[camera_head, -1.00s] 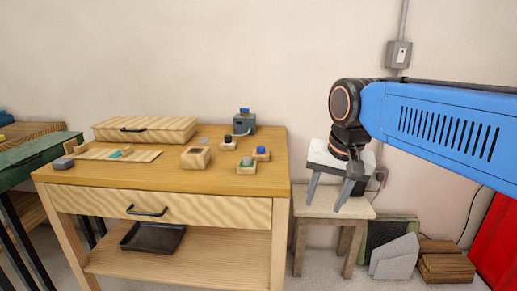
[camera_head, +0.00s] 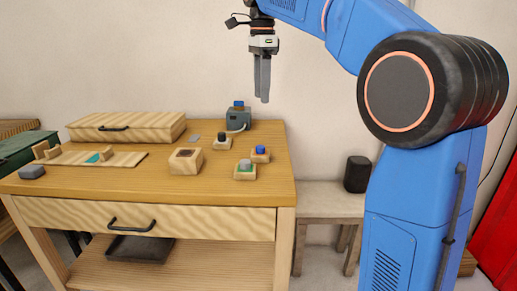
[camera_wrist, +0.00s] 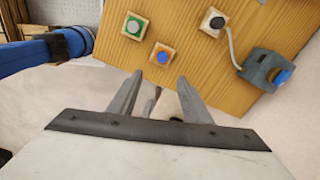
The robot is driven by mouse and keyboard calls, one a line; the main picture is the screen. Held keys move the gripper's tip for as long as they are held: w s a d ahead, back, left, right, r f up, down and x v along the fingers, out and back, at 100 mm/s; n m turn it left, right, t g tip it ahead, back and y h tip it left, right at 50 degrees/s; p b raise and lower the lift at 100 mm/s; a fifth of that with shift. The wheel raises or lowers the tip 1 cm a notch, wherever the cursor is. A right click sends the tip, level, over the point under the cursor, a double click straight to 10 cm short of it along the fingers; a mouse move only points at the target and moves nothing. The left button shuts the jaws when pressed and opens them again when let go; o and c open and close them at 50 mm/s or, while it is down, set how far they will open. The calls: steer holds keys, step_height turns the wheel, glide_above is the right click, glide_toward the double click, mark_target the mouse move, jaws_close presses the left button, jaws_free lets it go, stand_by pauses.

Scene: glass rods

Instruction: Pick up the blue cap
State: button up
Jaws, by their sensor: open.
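A small blue cap (camera_head: 260,149) sits on a wooden block near the right edge of the wooden table (camera_head: 75,185). The wrist view also shows the blue cap (camera_wrist: 162,57) on its block, beyond my fingertips. My gripper (camera_head: 262,98) hangs fingers down, high above the table's back right part. In the wrist view my gripper (camera_wrist: 157,88) has its two fingers apart, with nothing held between them. It is clear of the cap.
Beside the cap are blocks with a green-ringed grey cap (camera_head: 245,164) and a black cap (camera_head: 222,137). A grey device (camera_head: 238,119) with a blue top stands behind. A lidded wooden box (camera_head: 125,127) is at back left. A stool (camera_head: 325,199) stands right.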

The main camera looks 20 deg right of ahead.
glide_toward(261, 146)
step_height(261, 146, down, 9)
steer(key=shift+s+r, duration=0.1)
steer(key=shift+r, duration=0.05)
steer(key=c, duration=1.1)
